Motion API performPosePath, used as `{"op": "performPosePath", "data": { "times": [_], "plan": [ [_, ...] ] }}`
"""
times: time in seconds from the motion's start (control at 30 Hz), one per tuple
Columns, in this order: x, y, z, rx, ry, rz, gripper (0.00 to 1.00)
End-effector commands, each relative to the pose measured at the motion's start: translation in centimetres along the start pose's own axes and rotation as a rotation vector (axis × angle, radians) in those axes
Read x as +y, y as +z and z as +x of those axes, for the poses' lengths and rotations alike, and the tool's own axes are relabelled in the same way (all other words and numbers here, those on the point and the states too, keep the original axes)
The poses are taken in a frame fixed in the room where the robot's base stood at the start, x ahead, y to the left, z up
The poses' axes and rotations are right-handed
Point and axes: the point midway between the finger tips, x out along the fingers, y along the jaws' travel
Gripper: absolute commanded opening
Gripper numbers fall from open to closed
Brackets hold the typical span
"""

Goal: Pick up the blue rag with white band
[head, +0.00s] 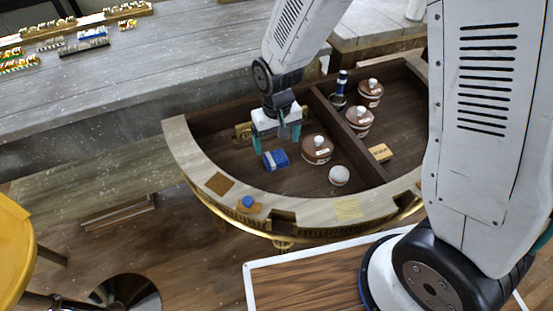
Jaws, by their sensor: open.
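The blue rag with a white band (275,160) lies on the dark wooden floor of the console's left compartment. It looks like a small folded block. My gripper (277,146) hangs just above and behind the rag, pointing down. Its teal fingers are spread apart, one to the left of the rag and one above its right side. Nothing shows between the fingers. Whether they touch the rag I cannot tell from this angle.
In the console (185,150), a brown-lidded jar (317,149) and a white ball (339,175) stand right of the rag. A divider (345,135) separates more jars (359,121). A blue knob (248,201) sits on the curved front rim.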

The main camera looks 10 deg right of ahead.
Motion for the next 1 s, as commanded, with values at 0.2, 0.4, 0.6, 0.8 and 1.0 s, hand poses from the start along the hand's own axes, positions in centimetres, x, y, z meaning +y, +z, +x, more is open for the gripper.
{"op": "performPosePath", "data": {
  "times": [0.2,0.4,0.6,0.8,1.0],
  "plan": [
    [0.0,-0.1,2.3,0.006,-0.001,0.009,0.87],
    [0.1,-0.1,4.9,0.003,-0.001,0.009,0.87],
    [0.0,-0.2,7.4,0.005,-0.001,0.009,0.87],
    [0.0,-0.2,7.7,0.008,-0.002,0.008,0.87],
    [0.0,-0.2,7.7,0.008,-0.001,0.008,0.57]
  ]
}}
